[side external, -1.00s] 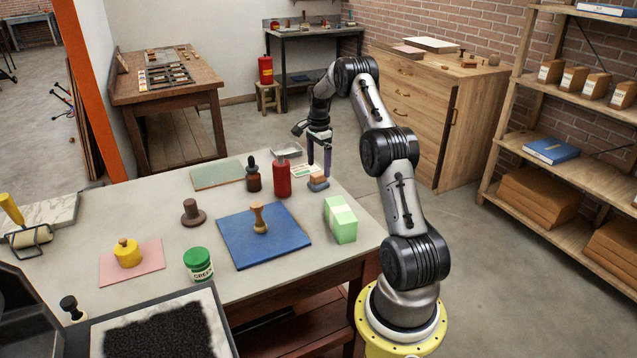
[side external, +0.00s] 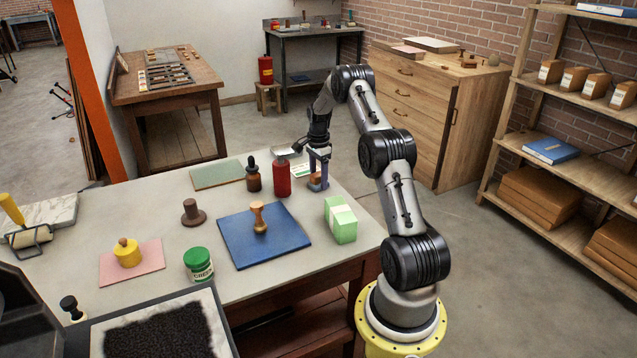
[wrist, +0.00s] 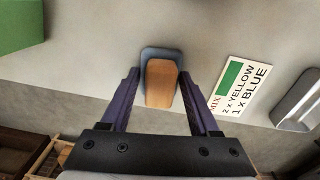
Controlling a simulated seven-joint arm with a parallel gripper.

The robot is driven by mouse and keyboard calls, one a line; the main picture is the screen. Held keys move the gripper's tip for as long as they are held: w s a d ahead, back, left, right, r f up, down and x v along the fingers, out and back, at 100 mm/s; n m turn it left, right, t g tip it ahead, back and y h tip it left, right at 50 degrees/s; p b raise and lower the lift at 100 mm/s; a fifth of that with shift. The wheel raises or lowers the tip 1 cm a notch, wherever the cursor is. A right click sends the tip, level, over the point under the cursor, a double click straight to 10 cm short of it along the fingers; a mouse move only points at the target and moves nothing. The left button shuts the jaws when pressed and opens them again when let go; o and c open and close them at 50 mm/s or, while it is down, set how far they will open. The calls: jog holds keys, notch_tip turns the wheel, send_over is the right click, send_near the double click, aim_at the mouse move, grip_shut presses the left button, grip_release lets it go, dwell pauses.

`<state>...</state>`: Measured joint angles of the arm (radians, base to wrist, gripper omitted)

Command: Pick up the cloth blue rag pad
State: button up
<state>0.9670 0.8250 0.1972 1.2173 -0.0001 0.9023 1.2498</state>
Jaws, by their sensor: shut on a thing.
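The blue rag pad is a small grey-blue pad with a wooden block on top. In the side external view the pad (side external: 317,187) sits near the table's far right corner, partly hidden by my fingers. In the wrist view the grey-blue edge of the pad (wrist: 160,53) shows around the wooden block. My gripper (side external: 318,183) points down over it, one finger on each side. In the wrist view my gripper (wrist: 159,82) is shut on the wooden block of the pad. I see no clear gap under the pad.
A red bottle (side external: 282,179) and a dark dropper bottle (side external: 253,176) stand to the left. A printed card (side external: 300,170) and a metal tray (wrist: 298,100) lie close by. A green block (side external: 340,220) stands in front. A blue mat (side external: 285,241) with a wooden stamp lies nearer.

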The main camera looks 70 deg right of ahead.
jog(key=c, duration=0.4)
